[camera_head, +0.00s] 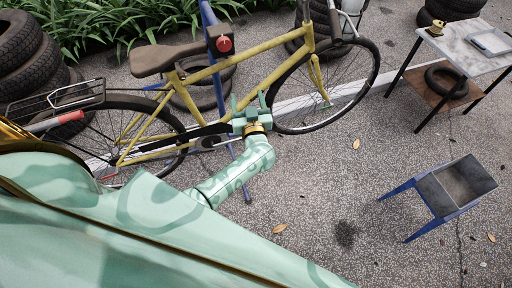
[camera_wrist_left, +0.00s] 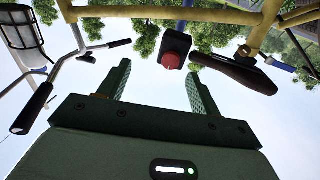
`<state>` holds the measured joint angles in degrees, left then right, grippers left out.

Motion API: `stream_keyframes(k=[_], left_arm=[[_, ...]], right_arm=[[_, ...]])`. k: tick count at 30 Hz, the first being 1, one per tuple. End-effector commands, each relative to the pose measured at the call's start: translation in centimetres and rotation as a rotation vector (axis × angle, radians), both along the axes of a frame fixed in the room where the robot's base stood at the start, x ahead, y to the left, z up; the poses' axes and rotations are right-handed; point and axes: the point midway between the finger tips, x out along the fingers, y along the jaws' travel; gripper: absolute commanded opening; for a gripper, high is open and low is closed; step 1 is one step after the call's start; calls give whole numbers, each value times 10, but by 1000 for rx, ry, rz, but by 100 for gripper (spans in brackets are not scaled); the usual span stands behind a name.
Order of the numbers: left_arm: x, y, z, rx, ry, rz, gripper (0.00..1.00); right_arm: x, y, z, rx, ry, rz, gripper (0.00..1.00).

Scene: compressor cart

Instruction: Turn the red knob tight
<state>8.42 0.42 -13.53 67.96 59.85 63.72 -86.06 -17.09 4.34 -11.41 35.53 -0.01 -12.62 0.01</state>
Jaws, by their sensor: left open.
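The red knob (camera_head: 224,44) sits on a dark clamp block at the top of a blue stand post, against the yellow bicycle's top tube. The red knob also shows in the left wrist view (camera_wrist_left: 171,61), between and beyond my finger tips. My left gripper (camera_head: 248,100) is open and empty, with its fingers pointing up. It is below the knob in the head view and apart from it. In the left wrist view my left gripper (camera_wrist_left: 158,82) has its two green fingers spread wide. My right gripper is not in view.
The yellow bicycle (camera_head: 262,47) hangs at the stand (camera_head: 209,15). Tyres (camera_head: 25,55) are stacked at the left. A table (camera_head: 463,44) stands at the upper right, and a blue-legged tray stand (camera_head: 450,189) at the right. The paving between is mostly clear.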

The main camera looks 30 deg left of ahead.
Motion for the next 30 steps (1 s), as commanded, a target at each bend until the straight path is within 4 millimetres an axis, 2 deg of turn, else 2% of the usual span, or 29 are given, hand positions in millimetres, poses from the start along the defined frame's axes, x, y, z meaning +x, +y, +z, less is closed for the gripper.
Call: stream_keyframes(k=[1, 3, 11, 21, 30], left_arm=[[-2, -3, -14, 11, 13, -27, 64], [-4, -8, -28, 22, 24, -68, 64], [-17, -26, -84, 52, 95, -221, 64], [-42, -48, -157, 55, 215, -394, 64], [-63, -60, -202, 40, 306, -492, 64]], right_arm=[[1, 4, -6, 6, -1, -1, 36], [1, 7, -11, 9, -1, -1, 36], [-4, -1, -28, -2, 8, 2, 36], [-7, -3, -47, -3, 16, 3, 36], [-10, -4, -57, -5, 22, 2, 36]])
